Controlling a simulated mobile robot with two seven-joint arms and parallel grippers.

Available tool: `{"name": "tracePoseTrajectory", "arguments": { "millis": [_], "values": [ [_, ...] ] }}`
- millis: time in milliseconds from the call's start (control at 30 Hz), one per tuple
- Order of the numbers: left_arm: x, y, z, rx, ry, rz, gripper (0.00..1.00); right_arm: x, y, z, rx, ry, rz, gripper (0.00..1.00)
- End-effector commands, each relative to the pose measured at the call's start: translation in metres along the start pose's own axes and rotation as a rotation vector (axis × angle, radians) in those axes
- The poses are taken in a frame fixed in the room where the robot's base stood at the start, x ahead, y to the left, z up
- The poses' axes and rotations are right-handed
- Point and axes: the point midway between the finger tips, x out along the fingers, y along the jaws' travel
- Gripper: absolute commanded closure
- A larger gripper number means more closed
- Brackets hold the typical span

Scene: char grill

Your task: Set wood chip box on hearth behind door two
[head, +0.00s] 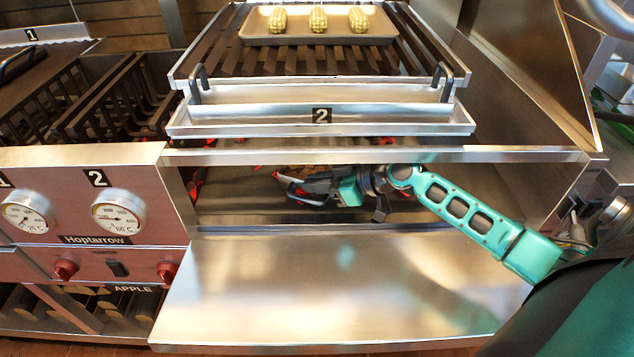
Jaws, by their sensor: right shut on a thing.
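The wood chip box (310,171) shows only as a small patch of brown chips and a dark edge inside the low opening under grill two. My right gripper (288,184) reaches into this opening from the right and is shut on the box, hiding most of it. The door (330,290) below is folded down flat and open toward me. The hearth (240,205) is the dark floor inside, with red glowing bits near the left side and back. Whether the box touches the hearth floor I cannot tell. My left gripper is not in view.
Above the opening are a metal drip tray (390,117) labelled 2 and a grate with a pan (395,25) holding three corn cobs. A frame edge (480,156) runs over the opening. A panel with gauges (118,215) stands left. The open door is bare.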

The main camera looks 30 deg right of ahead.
Motion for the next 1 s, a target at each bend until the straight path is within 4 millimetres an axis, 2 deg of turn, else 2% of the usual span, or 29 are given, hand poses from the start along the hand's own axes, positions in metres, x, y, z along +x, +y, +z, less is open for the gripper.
{"name": "tracePoseTrajectory", "arguments": {
  "millis": [33,300,633,767,1000],
  "values": [
    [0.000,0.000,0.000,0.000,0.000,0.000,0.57,0.000,-0.001,0.001,0.001,-0.003,-0.002,0.91],
    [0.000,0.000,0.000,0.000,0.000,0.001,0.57,0.000,-0.001,0.001,0.001,-0.003,-0.002,0.66],
    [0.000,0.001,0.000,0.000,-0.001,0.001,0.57,-0.006,0.000,0.001,0.000,-0.003,-0.001,0.66],
    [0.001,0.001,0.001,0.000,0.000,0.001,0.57,-0.021,0.000,0.003,0.001,-0.005,-0.001,0.66],
    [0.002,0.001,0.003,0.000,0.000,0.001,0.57,-0.065,-0.001,0.002,-0.001,-0.006,-0.003,0.66]
  ]
}}
